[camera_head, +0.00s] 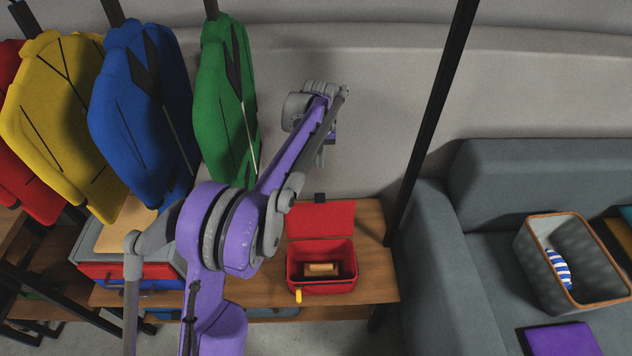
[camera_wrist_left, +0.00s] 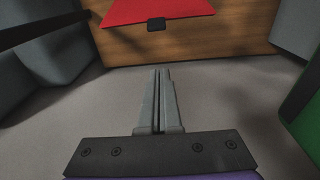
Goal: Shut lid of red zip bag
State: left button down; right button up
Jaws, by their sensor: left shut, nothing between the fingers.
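The red zip bag (camera_head: 322,283) sits on the wooden bench in the head view. Its lid (camera_head: 321,219) is open and leans back toward the wall, with a small black tab at its far edge. A tan, block-like item (camera_head: 321,270) lies inside the bag, and a yellow pull hangs at its front left corner. My left gripper (camera_head: 322,155) is above and behind the lid, near the wall. In the left wrist view its fingers (camera_wrist_left: 160,72) are shut and empty, apart from the red lid (camera_wrist_left: 158,11) and its black tab. My right gripper is not in view.
Jackets in red, yellow, blue and green (camera_head: 225,100) hang at the left. A black post (camera_head: 430,125) stands right of the bag. A grey sofa (camera_head: 470,270) holds a basket (camera_head: 535,270) and a purple item (camera_head: 562,340). The bench (camera_head: 375,275) is clear right of the bag.

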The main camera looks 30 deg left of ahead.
pick_arm(q)
notch_tip(320, 180, down, 9)
jog(key=s+d, duration=0.1)
jog(key=s, duration=0.1)
jog(key=shift+b, duration=0.4)
jog(key=shift+f, duration=0.1)
dwell(0.5)
